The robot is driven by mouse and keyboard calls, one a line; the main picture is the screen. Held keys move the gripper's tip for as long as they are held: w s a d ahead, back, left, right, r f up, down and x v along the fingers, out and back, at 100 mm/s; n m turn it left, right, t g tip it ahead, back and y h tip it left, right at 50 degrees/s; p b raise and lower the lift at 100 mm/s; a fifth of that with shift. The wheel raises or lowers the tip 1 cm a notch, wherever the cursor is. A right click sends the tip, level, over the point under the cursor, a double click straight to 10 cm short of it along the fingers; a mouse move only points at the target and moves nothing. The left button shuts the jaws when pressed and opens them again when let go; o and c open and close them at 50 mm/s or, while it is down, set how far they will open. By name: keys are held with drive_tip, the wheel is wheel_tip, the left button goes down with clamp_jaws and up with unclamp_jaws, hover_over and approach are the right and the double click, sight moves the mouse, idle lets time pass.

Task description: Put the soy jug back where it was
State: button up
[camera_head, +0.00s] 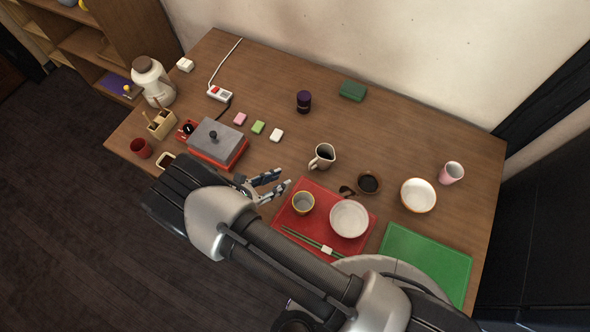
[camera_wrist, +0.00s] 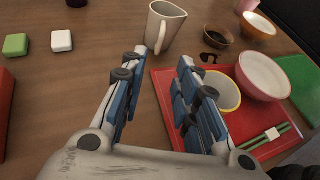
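The soy jug (camera_head: 325,153) is a small cream jug with a handle, dark inside, standing upright on the brown table behind the red mat. In the wrist view the jug (camera_wrist: 161,32) stands just beyond the fingertips, in line with the gap between them. My gripper (camera_head: 284,179) is over the table to the left of the red mat, on the near-left side of the jug. In the wrist view my gripper (camera_wrist: 159,60) has its two blue-padded fingers spread with nothing between them. The fingers do not touch the jug.
A red mat (camera_head: 327,199) holds a yellow-rimmed cup (camera_head: 303,203), a pinkish bowl (camera_head: 349,219) and green chopsticks. A small dark bowl (camera_head: 369,183) is right of the jug. A grill box (camera_head: 217,144) stands left. The table between jug and back wall is mostly clear.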

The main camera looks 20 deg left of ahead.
drive_tip(key=shift+r, duration=0.1)
drive_tip(key=w+d+r+m+g, duration=0.25)
drive_tip(key=d+r+m, duration=0.25)
drive_tip(key=r, duration=0.4)
drive_tip(key=w+d+r+m+g, duration=0.25)
drive_tip(key=d+r+m, duration=0.2)
drive_tip(key=r, duration=0.35)
drive_tip(key=w+d+r+m+g, duration=0.2)
drive_tip(key=d+r+m+g, duration=0.3)
drive_tip(key=r, duration=0.4)
drive_tip(key=s+d+r+m+t+y, duration=0.3)
drive_tip(key=s+d+r+m+y, duration=0.4)
drive_tip(key=s+d+r+m, duration=0.8)
drive_tip(key=d, duration=0.3)
drive_tip(key=shift+s+r+t, duration=0.2)
drive_tip(key=shift+s+t, duration=0.1)
